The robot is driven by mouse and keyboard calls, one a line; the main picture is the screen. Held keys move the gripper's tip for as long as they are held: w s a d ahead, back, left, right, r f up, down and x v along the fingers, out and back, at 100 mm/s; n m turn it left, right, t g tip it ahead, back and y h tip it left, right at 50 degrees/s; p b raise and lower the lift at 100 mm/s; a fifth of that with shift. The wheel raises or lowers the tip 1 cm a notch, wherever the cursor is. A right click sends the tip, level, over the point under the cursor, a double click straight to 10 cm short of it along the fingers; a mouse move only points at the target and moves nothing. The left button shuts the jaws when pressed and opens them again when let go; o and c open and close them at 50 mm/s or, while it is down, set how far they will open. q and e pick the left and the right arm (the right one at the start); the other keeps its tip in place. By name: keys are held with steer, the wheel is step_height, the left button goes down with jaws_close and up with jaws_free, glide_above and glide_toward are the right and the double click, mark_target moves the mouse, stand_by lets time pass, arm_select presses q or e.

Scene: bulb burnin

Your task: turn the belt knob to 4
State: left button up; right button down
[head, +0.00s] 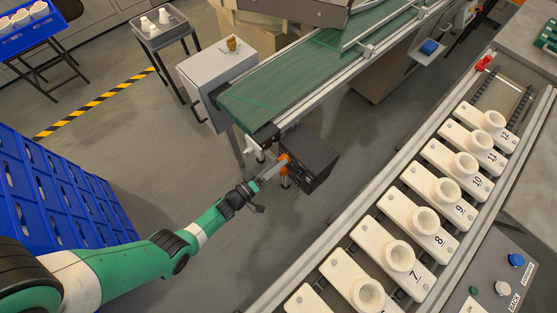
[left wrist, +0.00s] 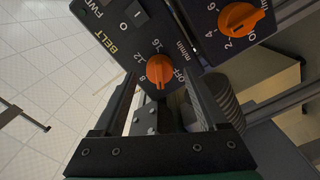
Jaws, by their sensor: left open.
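The dark control box (head: 312,158) hangs at the near end of the green conveyor. In the left wrist view its panel is marked BELT, and the orange belt knob (left wrist: 160,70) has 8, 12, 16 and OFF readable around it. The 4 mark is not visible, and I cannot tell which mark the knob points to. My left gripper (head: 275,170) is at the box's face. In the left wrist view its open fingers (left wrist: 166,85) stand on either side of the belt knob; contact is unclear. My right gripper is not in view.
A second orange knob (left wrist: 238,18) with its own scale sits on the neighbouring panel. The conveyor (head: 300,75) runs up and right. A rail of numbered white sockets (head: 448,190) lies to the right. Blue crates (head: 60,195) stand left; grey floor lies between.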

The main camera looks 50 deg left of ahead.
arm_select(q)
steer(key=s+p, duration=0.3)
steer(key=s, duration=0.7)
steer(key=shift+s, duration=0.3)
steer(key=shift+d, duration=0.1)
